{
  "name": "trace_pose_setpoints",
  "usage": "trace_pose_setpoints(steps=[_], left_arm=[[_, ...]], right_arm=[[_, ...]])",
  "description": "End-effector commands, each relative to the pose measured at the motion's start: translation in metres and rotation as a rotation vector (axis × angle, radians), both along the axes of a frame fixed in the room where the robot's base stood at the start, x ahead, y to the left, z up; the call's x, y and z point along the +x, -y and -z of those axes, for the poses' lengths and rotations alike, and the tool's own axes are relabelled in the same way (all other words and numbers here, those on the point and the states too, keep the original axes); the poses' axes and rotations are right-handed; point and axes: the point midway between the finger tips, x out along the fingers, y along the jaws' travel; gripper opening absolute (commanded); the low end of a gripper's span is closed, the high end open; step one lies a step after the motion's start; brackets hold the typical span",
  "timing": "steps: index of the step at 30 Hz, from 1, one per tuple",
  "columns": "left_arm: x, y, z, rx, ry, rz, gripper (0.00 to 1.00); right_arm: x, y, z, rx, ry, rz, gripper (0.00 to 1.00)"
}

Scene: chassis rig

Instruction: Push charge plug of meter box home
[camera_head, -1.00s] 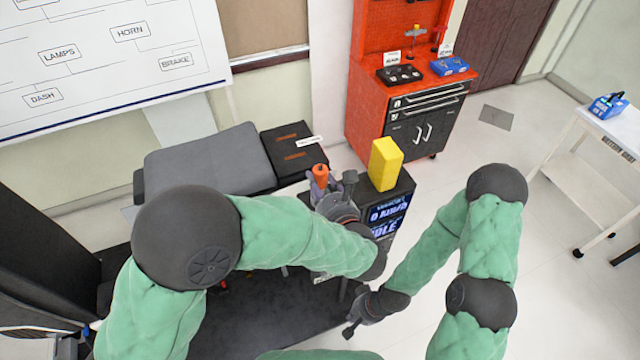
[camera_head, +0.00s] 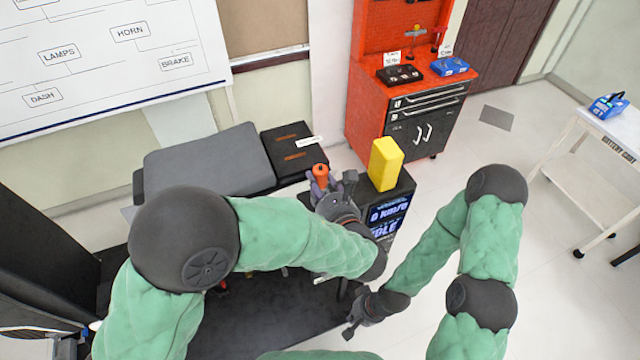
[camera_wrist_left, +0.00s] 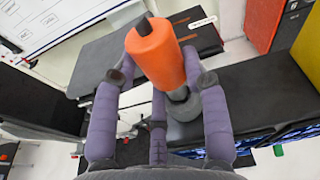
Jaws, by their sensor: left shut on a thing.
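The orange charge plug (camera_head: 320,172) is held between the fingers of my left gripper (camera_head: 323,188). It fills the middle of the left wrist view (camera_wrist_left: 157,58), with the purple fingers of my left gripper (camera_wrist_left: 158,95) on both sides of it. The meter box (camera_head: 398,196) is black with a lit blue-and-white display, partly hidden behind my left arm. A grey round part (camera_wrist_left: 184,106) on a dark surface shows behind the plug; I cannot tell whether the plug touches it. My right gripper (camera_head: 350,328) hangs low and apart from the box; its fingers are too small to judge.
A yellow block (camera_head: 385,164) stands on the meter box, close to the right of my left gripper. A dark box (camera_head: 294,150) and grey pad (camera_head: 205,165) lie to the left. A red tool cabinet (camera_head: 415,85) stands behind.

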Motion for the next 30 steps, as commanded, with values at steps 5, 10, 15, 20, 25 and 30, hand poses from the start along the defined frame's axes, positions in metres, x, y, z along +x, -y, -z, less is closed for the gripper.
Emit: trace_pose_setpoints(steps=[5, 10, 15, 20, 25, 30], left_arm=[[0.000, 0.000, 0.004, 0.000, 0.000, 0.000, 0.10], [0.000, 0.000, 0.008, 0.000, 0.000, 0.000, 0.10], [0.000, 0.000, 0.011, 0.000, 0.000, 0.000, 0.10], [0.000, 0.000, 0.015, 0.000, 0.000, 0.000, 0.10], [0.000, 0.000, 0.015, 0.000, -0.002, 0.000, 0.72], [-0.001, 0.000, 0.016, 0.001, -0.005, 0.001, 0.72]], right_arm=[[0.000, 0.000, 0.004, 0.000, 0.000, 0.000, 0.00], [0.000, 0.000, 0.007, 0.000, 0.000, 0.000, 0.00], [0.000, 0.000, 0.010, 0.000, 0.000, 0.000, 0.00], [0.000, 0.000, 0.013, 0.000, 0.000, 0.000, 0.00], [0.000, 0.000, 0.012, 0.000, 0.000, 0.000, 0.00], [0.000, 0.000, 0.012, 0.000, 0.000, 0.000, 0.00]])
